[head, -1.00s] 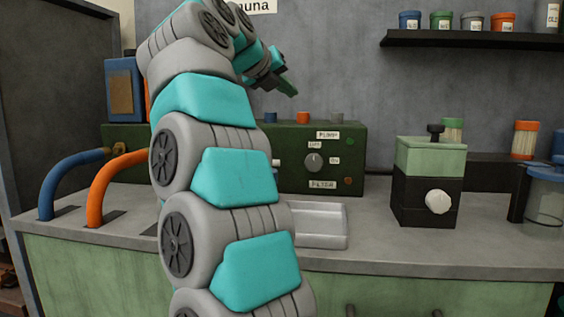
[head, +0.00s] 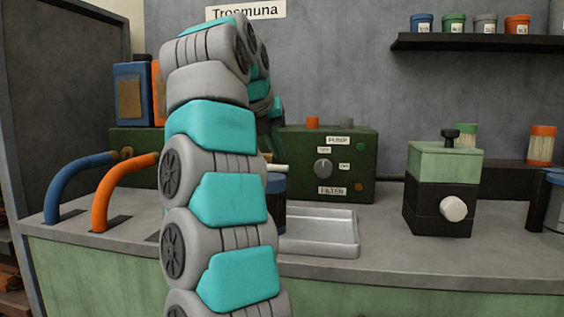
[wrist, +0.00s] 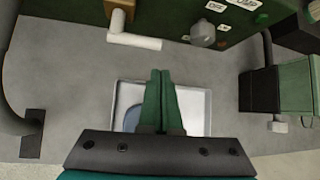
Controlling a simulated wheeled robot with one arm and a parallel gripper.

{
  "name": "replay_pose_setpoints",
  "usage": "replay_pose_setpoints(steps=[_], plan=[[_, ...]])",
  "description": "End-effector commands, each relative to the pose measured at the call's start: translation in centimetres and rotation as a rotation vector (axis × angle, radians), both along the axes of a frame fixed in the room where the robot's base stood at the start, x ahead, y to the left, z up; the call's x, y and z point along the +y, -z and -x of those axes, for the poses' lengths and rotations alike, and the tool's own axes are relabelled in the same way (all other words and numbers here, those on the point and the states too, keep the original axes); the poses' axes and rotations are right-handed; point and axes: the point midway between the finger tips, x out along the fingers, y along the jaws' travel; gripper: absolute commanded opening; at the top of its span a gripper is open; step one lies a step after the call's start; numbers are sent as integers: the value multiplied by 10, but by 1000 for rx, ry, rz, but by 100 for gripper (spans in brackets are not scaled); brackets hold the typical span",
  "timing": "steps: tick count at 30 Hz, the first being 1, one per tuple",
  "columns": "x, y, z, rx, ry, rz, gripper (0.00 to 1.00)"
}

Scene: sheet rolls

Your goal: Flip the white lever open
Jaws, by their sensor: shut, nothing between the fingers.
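In the head view my gripper is mostly hidden behind my arm.
A grey dial (head: 323,169) is on the green filter box (head: 365,145). The metal tray (head: 340,248) and a partly hidden blue container (head: 276,186) are in front. A black box with a pale green top (head: 440,208) stands right. Blue (head: 75,175) and orange (head: 115,187) hoses stand left.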

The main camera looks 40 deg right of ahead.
Motion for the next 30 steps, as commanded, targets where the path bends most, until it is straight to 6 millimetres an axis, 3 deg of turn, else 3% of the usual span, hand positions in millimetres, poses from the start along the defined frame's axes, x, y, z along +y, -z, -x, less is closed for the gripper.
replay_pose_setpoints(steps=[6, 15, 30], plan=[[-22, 32, -11, 0, 5, 1, 0], [-47, 63, -25, 3, 1, 1, 0], [-54, 68, -28, 0, 0, 1, 0]])
